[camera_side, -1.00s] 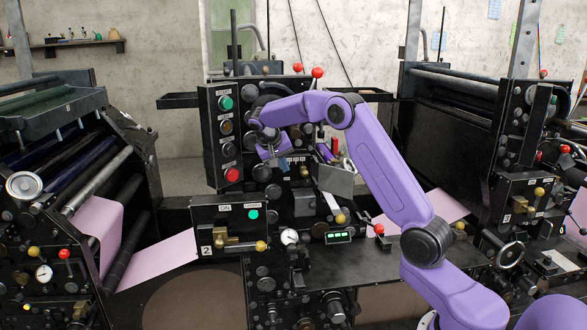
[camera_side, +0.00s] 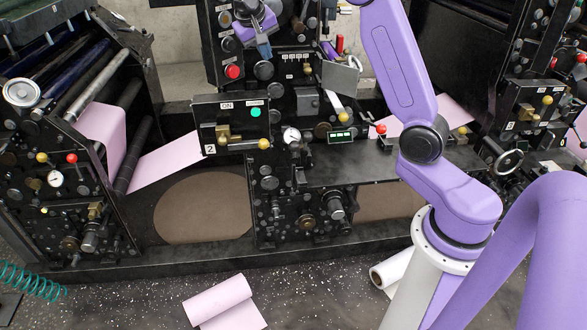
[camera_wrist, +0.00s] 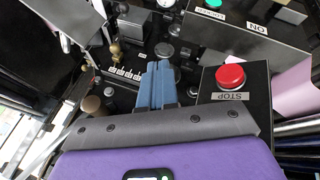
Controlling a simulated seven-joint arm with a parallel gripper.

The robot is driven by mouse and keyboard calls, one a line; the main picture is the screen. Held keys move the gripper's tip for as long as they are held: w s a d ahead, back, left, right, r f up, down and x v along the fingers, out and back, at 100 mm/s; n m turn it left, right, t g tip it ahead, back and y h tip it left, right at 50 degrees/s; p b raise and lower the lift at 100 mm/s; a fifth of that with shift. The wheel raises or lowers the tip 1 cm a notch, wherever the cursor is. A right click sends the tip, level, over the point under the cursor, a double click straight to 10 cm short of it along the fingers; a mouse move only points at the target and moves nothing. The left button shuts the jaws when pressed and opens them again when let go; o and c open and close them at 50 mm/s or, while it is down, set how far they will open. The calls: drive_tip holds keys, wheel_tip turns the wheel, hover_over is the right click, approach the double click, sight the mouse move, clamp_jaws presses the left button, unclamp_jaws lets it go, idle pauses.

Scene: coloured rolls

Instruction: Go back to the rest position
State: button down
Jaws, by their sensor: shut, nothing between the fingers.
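My gripper (camera_side: 264,52) is at the top of the side view, in front of the black control panel and just right of the red button (camera_side: 233,72). In the wrist view its blue fingers (camera_wrist: 158,75) are together with nothing between them. The red button (camera_wrist: 231,76) with its STOP label is to the right of the fingers there, apart from them. The upper part of my arm is cut off by the top edge of the side view.
A press with rollers (camera_side: 100,80) and a pink sheet (camera_side: 165,160) stands on the left. A pink roll (camera_side: 217,298) and a white roll (camera_side: 392,268) lie on the speckled floor. A metal plate (camera_side: 341,77) is right of my gripper.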

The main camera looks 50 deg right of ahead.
drive_tip(key=s+a+f+n+y, duration=0.2)
drive_tip(key=s+a+n, duration=0.3)
drive_tip(key=s+a, duration=0.35)
drive_tip(key=s+a+f+n+y, duration=0.2)
drive_tip(key=s+a+n, duration=0.2)
drive_tip(key=s+a, duration=0.4)
drive_tip(key=s+f+n+y, duration=0.1)
drive_tip(key=s+f+n, duration=0.2)
drive_tip(key=s, duration=0.9)
drive_tip(key=s+a+f+n+g+y, duration=0.1)
drive_tip(key=s+f+n, duration=0.2)
drive_tip(key=s, duration=0.9)
drive_tip(key=n, duration=0.2)
drive_tip(key=shift+f+n, duration=0.15)
drive_tip(key=shift+n, duration=0.25)
